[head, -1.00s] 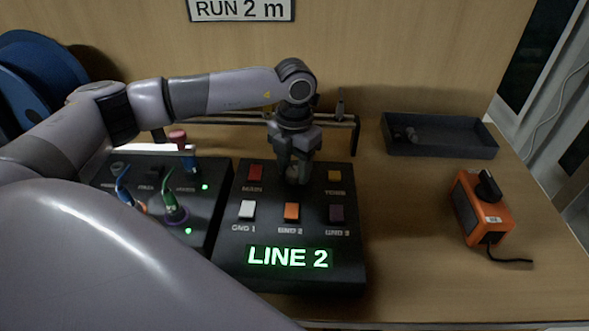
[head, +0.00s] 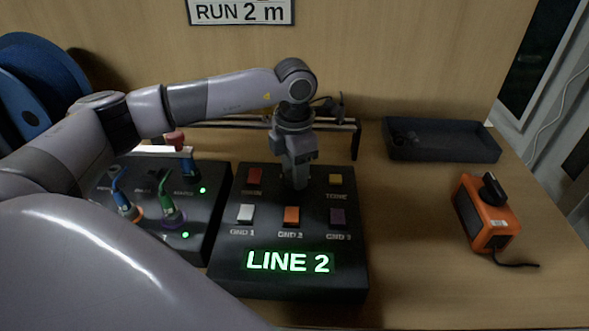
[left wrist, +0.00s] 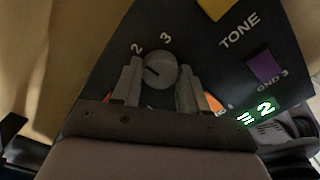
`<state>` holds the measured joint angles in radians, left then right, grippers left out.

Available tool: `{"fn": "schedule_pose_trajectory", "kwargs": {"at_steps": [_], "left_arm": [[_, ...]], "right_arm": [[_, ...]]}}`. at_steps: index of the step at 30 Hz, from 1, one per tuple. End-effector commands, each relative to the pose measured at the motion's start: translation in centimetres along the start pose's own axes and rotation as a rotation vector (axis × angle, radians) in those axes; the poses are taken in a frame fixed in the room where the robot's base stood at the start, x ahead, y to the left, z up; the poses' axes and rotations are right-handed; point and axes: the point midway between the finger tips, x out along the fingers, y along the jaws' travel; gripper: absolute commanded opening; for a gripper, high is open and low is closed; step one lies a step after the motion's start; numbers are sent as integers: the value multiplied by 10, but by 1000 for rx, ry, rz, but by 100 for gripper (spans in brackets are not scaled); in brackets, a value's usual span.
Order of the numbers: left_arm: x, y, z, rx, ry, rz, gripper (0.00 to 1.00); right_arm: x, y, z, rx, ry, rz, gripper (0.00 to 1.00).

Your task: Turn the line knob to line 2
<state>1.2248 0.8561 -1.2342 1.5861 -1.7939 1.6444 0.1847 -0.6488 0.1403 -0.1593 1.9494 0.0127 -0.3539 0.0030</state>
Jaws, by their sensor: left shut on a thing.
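The line knob (left wrist: 160,70) is a round grey knob with a dark pointer mark, seen in the left wrist view. Its mark points to the upper left, roughly toward the printed 2; a 3 is printed above it. My left gripper (head: 297,182) reaches down onto the black control box (head: 225,272), with its fingers on either side of the knob, shut on it. In the head view the gripper hides the knob. The green display (head: 288,262) reads LINE 2. My right gripper is in neither view.
Coloured buttons surround the knob, including a red (head: 254,176), a yellow (head: 335,180) and an orange one (head: 291,216). A second panel with cables (head: 206,215) stands at left. An orange device (head: 487,215) and a dark tray (head: 442,155) lie at right, with bare table between.

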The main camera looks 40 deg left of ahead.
Motion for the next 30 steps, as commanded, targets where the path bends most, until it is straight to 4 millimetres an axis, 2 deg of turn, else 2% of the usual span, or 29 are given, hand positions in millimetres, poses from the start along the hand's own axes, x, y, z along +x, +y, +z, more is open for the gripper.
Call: {"fn": "schedule_pose_trajectory", "kwargs": {"at_steps": [8,9,10,11,20,23,30], "left_arm": [[-2,1,1,-2,-7,3,13],[-2,1,1,-3,-7,2,56],[-2,1,1,-3,-7,2,66],[-2,1,1,-3,-6,2,68],[-3,0,1,-2,-3,1,68],[-12,1,1,-2,-6,2,68],[-51,0,1,-2,-7,2,68]], "right_arm": [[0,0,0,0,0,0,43],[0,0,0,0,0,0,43],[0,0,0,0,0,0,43],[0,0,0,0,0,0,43],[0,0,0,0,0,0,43],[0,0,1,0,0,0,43],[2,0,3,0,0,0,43]]}}
